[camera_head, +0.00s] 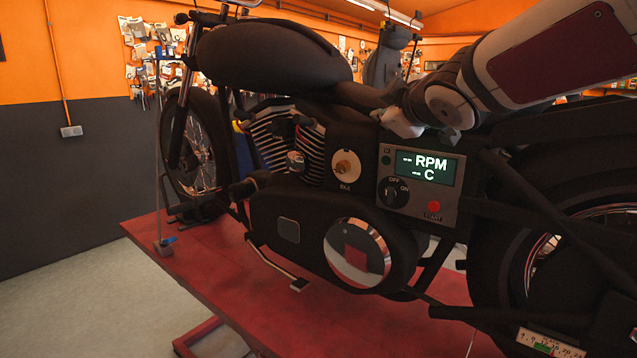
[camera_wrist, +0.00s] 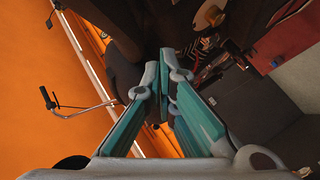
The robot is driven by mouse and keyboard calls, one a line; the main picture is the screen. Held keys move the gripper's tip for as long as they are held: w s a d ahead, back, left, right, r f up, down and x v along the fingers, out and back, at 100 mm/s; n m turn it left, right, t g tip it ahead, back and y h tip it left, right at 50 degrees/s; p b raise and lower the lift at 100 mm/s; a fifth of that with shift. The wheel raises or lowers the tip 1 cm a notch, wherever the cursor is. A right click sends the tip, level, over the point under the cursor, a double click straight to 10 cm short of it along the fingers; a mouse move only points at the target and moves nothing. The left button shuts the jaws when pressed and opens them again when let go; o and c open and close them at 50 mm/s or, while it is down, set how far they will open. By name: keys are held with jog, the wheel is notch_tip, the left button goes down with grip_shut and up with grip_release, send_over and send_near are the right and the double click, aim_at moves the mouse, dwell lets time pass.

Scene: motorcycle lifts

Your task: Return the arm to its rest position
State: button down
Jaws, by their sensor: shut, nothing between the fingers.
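My arm (camera_head: 545,60) reaches in from the upper right in the head view, in front of the rear part of the motorcycle. The pale end of my gripper (camera_head: 400,122) shows just above the control panel there, with its fingertips hard to make out. In the wrist view my gripper's teal and grey fingers (camera_wrist: 163,72) are close together, shut and empty. I cannot tell whether the gripper touches the motorcycle.
A dark motorcycle (camera_head: 270,55) stands on a red lift platform (camera_head: 210,260). Its control panel (camera_head: 418,190) shows "RPM" and "C", with a dial and a red button. Bare grey floor (camera_head: 80,310) lies at the left. Tools hang on the orange wall (camera_head: 90,60).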

jog(key=s+d+f+m+g+h, duration=0.2)
jog(key=s+d+f+m+h, duration=0.25)
jog(key=s, duration=0.45)
jog(key=s+f+m+g, duration=0.2)
jog(key=s+f, duration=0.3)
jog(key=s, duration=0.3)
jog(key=s+d+f+m+g+y, duration=0.1)
jog(key=s+f+m+g, duration=0.2)
jog(key=s, duration=0.6)
jog(key=s+d+f+m+g+y, duration=0.1)
jog(key=s+f+m+g, duration=0.1)
jog(key=s+f, duration=0.5)
jog(key=shift+s+d+f+m+g, duration=0.15)
jog(key=shift+s+f+m+g, duration=0.2)
jog(key=shift+s, duration=0.55)
jog(key=shift+r, duration=0.2)
